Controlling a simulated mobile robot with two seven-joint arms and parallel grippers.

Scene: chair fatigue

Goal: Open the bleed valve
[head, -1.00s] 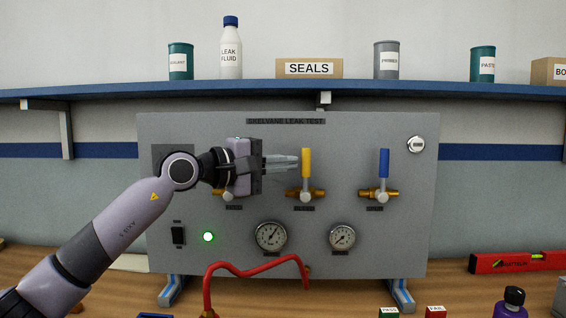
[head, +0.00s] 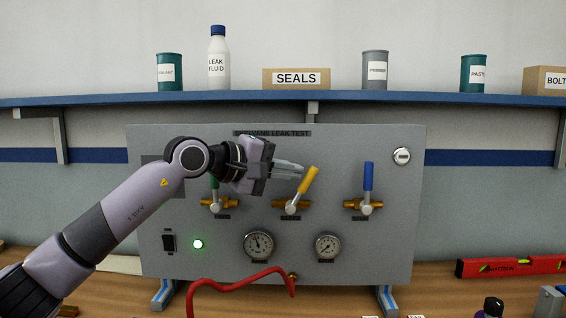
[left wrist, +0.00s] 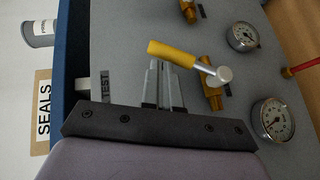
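The middle valve on the grey leak test panel (head: 390,240) has a yellow lever (head: 309,181) on a brass body (head: 279,203). Its label is too small to read surely. The lever leans to the upper right. My left gripper (head: 301,169) is at the lever's left side, its fingertips at or very near the lever. In the left wrist view the fingers (left wrist: 163,70) lie close together with nothing between them, and the yellow lever (left wrist: 170,53) crosses just beyond their tips. Contact is not certain. My right gripper is not in view.
A green-handled valve (head: 214,184) is partly behind my left gripper. A blue-handled valve (head: 368,177) stands upright at the right. Below are two gauges (head: 258,245), a lit green lamp (head: 198,244) and a red hose (head: 240,283). A blue shelf (head: 420,97) runs above.

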